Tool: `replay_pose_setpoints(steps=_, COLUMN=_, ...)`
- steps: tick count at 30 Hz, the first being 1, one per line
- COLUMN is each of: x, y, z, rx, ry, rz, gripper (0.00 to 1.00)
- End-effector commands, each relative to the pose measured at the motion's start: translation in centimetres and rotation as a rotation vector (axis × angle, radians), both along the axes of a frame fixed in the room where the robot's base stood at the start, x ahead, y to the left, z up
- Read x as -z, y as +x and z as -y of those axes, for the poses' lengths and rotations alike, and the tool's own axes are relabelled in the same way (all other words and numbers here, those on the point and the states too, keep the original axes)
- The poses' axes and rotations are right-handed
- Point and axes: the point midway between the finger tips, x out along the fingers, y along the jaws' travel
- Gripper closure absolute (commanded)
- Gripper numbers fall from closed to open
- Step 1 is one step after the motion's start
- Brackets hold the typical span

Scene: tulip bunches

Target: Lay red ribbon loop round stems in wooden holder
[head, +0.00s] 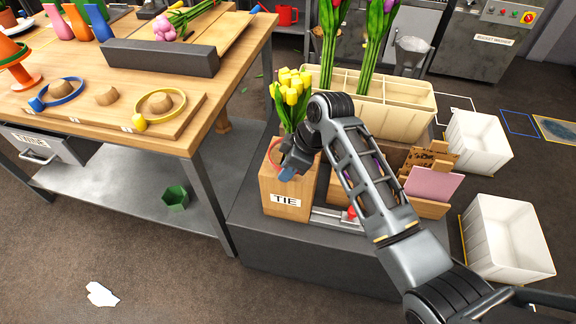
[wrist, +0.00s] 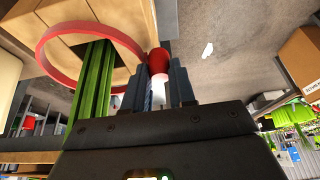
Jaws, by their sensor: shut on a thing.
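The wooden holder (head: 285,200) marked TIE stands on a dark low platform, with a bunch of yellow tulips (head: 291,88) upright in it. The red ribbon loop (head: 270,150) shows partly at the holder's top, left of my gripper (head: 290,168). In the wrist view my gripper (wrist: 156,84) is shut on the loop's red knob, and the red loop (wrist: 42,60) reaches out to the left. The green stems (wrist: 93,80) appear to pass through the loop. The loop's near part by the stems is partly hidden, and my arm covers part of the holder in the head view.
The wooden table (head: 150,120) at left holds a board with a blue loop (head: 62,90) and a yellow loop (head: 162,103). A cream divided bin (head: 395,112) with tall tulips stands behind the holder. A pink card (head: 432,184) stands in a wooden rack at right.

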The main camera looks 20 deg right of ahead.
Motion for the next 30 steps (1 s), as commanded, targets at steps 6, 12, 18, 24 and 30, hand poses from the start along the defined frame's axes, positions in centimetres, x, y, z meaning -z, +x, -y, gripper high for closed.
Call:
replay_pose_setpoints(steps=6, x=0.0, y=0.0, z=0.0, rx=0.0, ry=0.0, rz=0.0, gripper=1.0)
replay_pose_setpoints(steps=12, x=0.0, y=0.0, z=0.0, rx=0.0, ry=0.0, rz=0.0, gripper=0.6)
replay_pose_setpoints(steps=18, x=0.0, y=0.0, z=0.0, rx=0.0, ry=0.0, rz=0.0, gripper=0.45)
replay_pose_setpoints(steps=24, x=-0.1, y=0.0, z=0.0, rx=0.0, ry=0.0, rz=0.0, gripper=0.45)
replay_pose_setpoints(steps=30, x=-1.1, y=-0.6, z=0.9, rx=0.003, ry=0.0, rz=0.0, gripper=0.45)
